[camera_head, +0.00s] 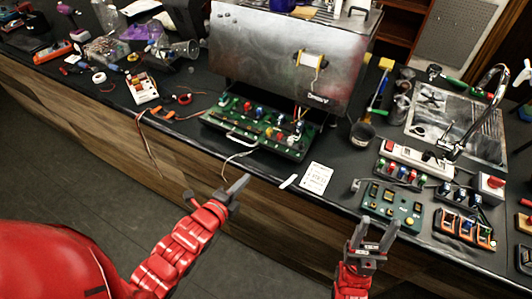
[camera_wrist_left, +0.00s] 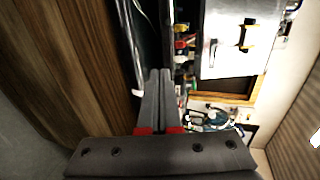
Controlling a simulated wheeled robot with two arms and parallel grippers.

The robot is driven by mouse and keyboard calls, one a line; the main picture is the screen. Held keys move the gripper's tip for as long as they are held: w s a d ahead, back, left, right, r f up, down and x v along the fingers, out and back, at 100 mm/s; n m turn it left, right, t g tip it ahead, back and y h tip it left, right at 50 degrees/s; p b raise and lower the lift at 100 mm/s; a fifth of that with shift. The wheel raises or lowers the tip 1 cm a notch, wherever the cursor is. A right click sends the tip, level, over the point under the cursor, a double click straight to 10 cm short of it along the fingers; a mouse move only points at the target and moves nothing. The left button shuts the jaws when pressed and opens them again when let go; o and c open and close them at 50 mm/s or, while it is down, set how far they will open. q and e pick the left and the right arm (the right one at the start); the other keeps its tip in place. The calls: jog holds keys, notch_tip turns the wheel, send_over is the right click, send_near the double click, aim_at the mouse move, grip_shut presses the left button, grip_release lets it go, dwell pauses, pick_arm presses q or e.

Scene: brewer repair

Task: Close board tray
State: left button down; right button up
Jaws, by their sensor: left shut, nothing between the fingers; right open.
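The board tray (camera_head: 258,133) is a green circuit board with several coloured parts. It extends from under the front of the silver brewer (camera_head: 285,60) onto the black counter. A pale handle (camera_head: 240,138) is on its front edge. My left gripper (camera_head: 238,186) is shut and empty, in front of the counter edge, below and apart from the tray. In the left wrist view its fingers (camera_wrist_left: 157,100) are together, with the brewer (camera_wrist_left: 235,40) at the upper right. My right gripper (camera_head: 375,233) is open and empty near the counter's front edge, below the green control box.
A green control box (camera_head: 390,203), a power strip (camera_head: 415,160) and coloured switch blocks crowd the counter's right. A loose wire hangs over the edge.

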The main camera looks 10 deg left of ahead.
pick_arm(q)
jog(key=b, duration=0.7)
send_near(271, 150)
jog(key=p+x, duration=0.2)
jog(key=x, duration=0.2)
jog(key=shift+w+d+f, duration=0.2)
jog(key=shift+f, duration=0.1)
jog(key=shift+w, duration=0.4)
jog(key=shift+w+d+f+p, duration=0.1)
jog(key=shift+w+d+p, duration=0.1)
jog(key=shift+w+p, duration=0.3)
